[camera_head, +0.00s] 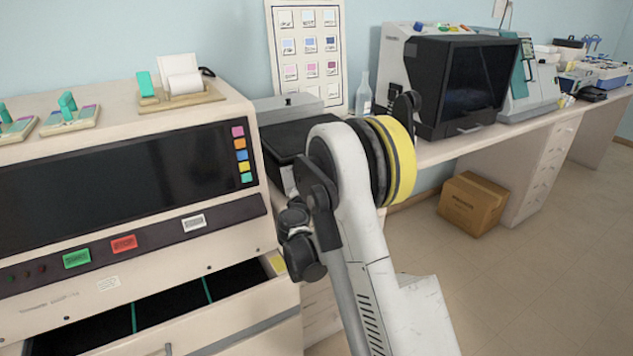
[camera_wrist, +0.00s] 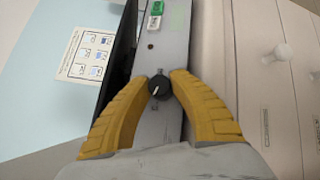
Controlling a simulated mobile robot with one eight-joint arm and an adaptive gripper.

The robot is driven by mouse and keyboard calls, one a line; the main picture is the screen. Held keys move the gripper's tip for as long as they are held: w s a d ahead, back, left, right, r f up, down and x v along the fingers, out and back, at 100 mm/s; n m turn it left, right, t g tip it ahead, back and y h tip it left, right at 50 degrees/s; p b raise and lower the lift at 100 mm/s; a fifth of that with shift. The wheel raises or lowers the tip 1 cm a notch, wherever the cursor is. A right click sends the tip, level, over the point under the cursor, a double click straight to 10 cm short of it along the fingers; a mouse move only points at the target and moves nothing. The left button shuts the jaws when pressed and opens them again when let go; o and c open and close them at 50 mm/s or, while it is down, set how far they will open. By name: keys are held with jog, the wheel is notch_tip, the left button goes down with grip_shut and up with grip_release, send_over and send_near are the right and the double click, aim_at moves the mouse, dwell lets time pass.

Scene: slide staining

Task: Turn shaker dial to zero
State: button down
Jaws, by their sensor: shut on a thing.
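In the wrist view a round black dial (camera_wrist: 159,88) with a white pointer line sits on a narrow grey panel (camera_wrist: 174,45). The pointer slants toward the lower left of the picture. My gripper (camera_wrist: 160,82) has its two yellow fingers shut on the dial, one on each side. In the head view the dark-topped shaker (camera_head: 283,137) stands on the bench, partly behind my arm. The dial and my fingertips are hidden there. Any scale marks around the dial are too small to read.
A green switch (camera_wrist: 154,22) sits farther along the panel. White drawers with round knobs (camera_wrist: 284,53) lie below the bench. A large stainer with an open drawer (camera_head: 170,308) stands left of my arm. A clear bottle (camera_head: 364,95) and a dark-screened machine (camera_head: 465,85) stand behind.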

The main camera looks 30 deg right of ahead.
jog(key=shift+n, duration=0.4)
jog(key=c, duration=1.1)
grip_release()
jog(key=shift+d, duration=0.1)
jog(key=v, duration=1.2)
jog(key=shift+f, duration=0.2)
